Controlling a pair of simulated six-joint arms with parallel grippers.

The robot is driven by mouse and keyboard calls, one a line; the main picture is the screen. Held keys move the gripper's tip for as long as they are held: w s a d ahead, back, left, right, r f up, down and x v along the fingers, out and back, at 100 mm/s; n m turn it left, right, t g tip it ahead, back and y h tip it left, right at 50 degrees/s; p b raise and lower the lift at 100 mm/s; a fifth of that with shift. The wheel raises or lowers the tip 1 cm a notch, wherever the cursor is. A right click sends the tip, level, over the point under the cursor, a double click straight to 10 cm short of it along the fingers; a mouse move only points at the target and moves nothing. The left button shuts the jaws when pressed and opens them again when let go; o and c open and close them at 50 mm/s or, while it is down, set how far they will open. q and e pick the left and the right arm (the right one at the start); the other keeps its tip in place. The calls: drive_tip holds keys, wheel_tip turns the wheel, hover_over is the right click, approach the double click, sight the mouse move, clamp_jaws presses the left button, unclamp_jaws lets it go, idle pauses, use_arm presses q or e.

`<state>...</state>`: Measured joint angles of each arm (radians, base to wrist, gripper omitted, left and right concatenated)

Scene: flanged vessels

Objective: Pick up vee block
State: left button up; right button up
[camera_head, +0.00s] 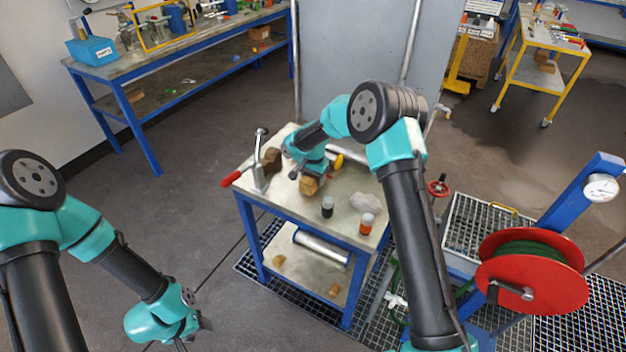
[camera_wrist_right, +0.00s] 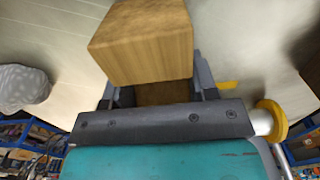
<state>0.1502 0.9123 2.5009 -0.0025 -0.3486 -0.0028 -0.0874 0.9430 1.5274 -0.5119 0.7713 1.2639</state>
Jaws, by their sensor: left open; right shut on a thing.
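A wood-coloured block (camera_head: 309,186) is at my right gripper (camera_head: 306,178) above the workbench top (camera_head: 345,225). In the right wrist view the same block (camera_wrist_right: 145,42) sits between the two fingers, and my right gripper (camera_wrist_right: 155,88) is shut on it. No vee groove shows on its visible faces. I cannot tell whether it touches the bench top. A dark brown block (camera_head: 272,160) stands left of my right gripper. My left gripper (camera_head: 195,335) is low at the bottom of the head view, away from the bench, open; its fingers are partly hidden.
A stand with a red-handled lever (camera_head: 258,172) is at the bench's left. A dark jar (camera_head: 327,207), an orange jar (camera_head: 366,223) and a grey rag (camera_head: 363,202) lie towards the front right. A red hose reel (camera_head: 530,270) stands to the right.

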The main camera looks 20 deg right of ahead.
sight(313, 177)
drive_tip(key=shift+r, duration=0.1)
wheel_tip(313, 177, up, 10)
drive_tip(key=shift+f, duration=0.1)
idle(0.4)
idle(0.4)
